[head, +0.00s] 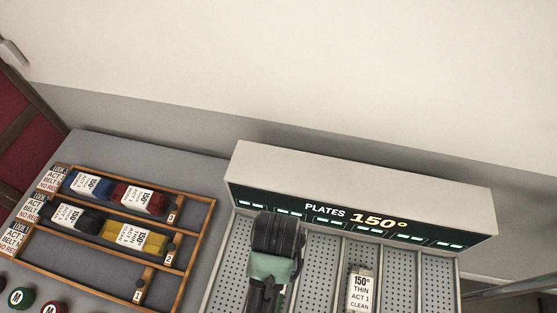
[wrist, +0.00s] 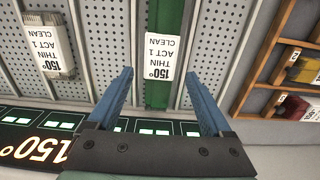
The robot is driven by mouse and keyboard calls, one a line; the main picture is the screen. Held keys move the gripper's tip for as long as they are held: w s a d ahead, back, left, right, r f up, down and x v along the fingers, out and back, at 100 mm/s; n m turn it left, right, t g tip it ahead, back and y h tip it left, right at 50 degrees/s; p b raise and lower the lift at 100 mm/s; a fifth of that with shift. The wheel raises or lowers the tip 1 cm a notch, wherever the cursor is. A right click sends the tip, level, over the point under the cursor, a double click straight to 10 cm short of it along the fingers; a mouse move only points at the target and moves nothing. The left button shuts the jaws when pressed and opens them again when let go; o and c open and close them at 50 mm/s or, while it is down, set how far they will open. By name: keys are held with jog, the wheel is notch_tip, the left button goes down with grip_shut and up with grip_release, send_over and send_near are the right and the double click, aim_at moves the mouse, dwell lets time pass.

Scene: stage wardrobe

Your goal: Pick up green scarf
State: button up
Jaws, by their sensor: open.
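The green scarf (wrist: 166,16) shows in the wrist view as a dark green folded strip lying lengthwise in one slot of a perforated plate rack. A white label (wrist: 162,57) on it reads 150°, THIN, ACT 1, CLEAN. My gripper (wrist: 158,73) is open, its two blue fingers to either side of the strip's line, with nothing held between them. How far the fingertips are above the scarf is unclear. In the head view my arm covers this slot, and I cannot make out the scarf surely.
The plate unit (head: 290,177) has a raised back with a lit PLATES 150° panel. A pale labelled bundle (head: 361,288) lies in another slot. A wooden tray (head: 210,222) at left holds blue, red, black and yellow rolls. Slots at right are empty.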

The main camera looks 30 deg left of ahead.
notch_tip(320, 180, down, 8)
jog(key=shift+f+p, duration=0.25)
jog(key=shift+p, duration=0.3)
jog(key=shift+a, duration=0.1)
jog(key=c, duration=1.2)
